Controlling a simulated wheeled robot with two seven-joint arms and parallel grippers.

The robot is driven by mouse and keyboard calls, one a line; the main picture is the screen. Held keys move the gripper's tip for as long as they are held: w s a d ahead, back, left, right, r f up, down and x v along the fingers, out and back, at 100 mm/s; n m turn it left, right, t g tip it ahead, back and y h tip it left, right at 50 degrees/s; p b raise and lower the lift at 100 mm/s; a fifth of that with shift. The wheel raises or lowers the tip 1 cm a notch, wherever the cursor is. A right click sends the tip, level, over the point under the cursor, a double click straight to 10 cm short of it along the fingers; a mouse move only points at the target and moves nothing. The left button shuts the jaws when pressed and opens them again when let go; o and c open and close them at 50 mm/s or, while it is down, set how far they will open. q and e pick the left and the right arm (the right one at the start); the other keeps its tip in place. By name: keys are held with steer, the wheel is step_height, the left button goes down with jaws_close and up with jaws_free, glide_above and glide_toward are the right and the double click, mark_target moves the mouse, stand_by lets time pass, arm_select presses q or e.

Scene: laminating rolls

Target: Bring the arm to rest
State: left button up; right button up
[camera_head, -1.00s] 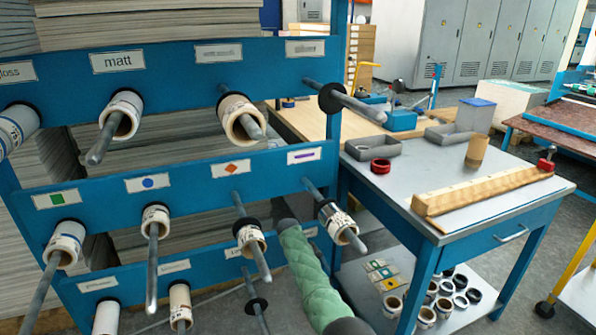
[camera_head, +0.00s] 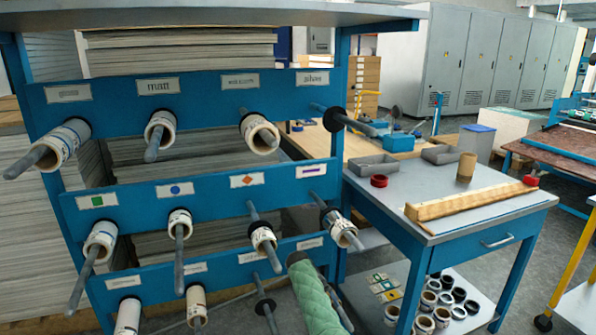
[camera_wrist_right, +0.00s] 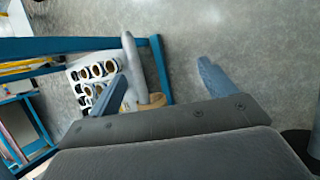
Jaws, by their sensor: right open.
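My right gripper (camera_wrist_right: 163,70) shows in the right wrist view with its two bluish fingers spread apart and nothing held between them. Grey floor shows beyond the fingers. A pale grey rod (camera_wrist_right: 133,62) with a tan ring-shaped end (camera_wrist_right: 154,101) shows close to the left finger; I cannot tell whether they touch. Neither gripper can be made out in the head view, and my left gripper is not in view.
The blue rack (camera_head: 120,90) carries rolls on protruding pegs, such as a white roll (camera_head: 160,128). A grey-topped table (camera_head: 400,190) right of it holds a wooden block (camera_head: 470,202), red ring (camera_head: 379,181) and trays. Several rolls (camera_head: 430,298) lie on its lower shelf.

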steer(key=s+d+f+t+y+p, duration=0.1)
steer(key=s+d+p, duration=0.15)
steer(key=s, duration=0.65)
steer(key=s+d+f+m+t+y+p, duration=0.1)
steer(key=s+p, duration=0.2)
steer(key=s, duration=0.7)
steer(key=s+d+f+y+p, duration=0.1)
steer(key=s+d+y+p, duration=0.15)
steer(key=s, duration=0.65)
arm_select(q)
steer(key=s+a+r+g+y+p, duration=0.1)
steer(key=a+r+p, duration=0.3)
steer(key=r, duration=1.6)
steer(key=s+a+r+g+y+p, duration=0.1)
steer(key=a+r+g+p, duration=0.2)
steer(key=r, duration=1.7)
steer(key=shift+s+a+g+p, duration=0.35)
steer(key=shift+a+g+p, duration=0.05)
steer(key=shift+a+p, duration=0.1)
arm_select(e)
steer(key=s+r+t+y, duration=0.1)
steer(key=s+r, duration=1)
steer(key=s, duration=0.4)
steer(key=s+r+t+y, duration=0.1)
steer(key=s+r+t, duration=0.1)
steer(key=s+r, duration=1)
steer(key=s, duration=0.3)
steer(key=shift+s+a+r+y, duration=0.2)
steer(key=shift+s+a+y, duration=0.1)
steer(key=shift+a+y, duration=0.05)
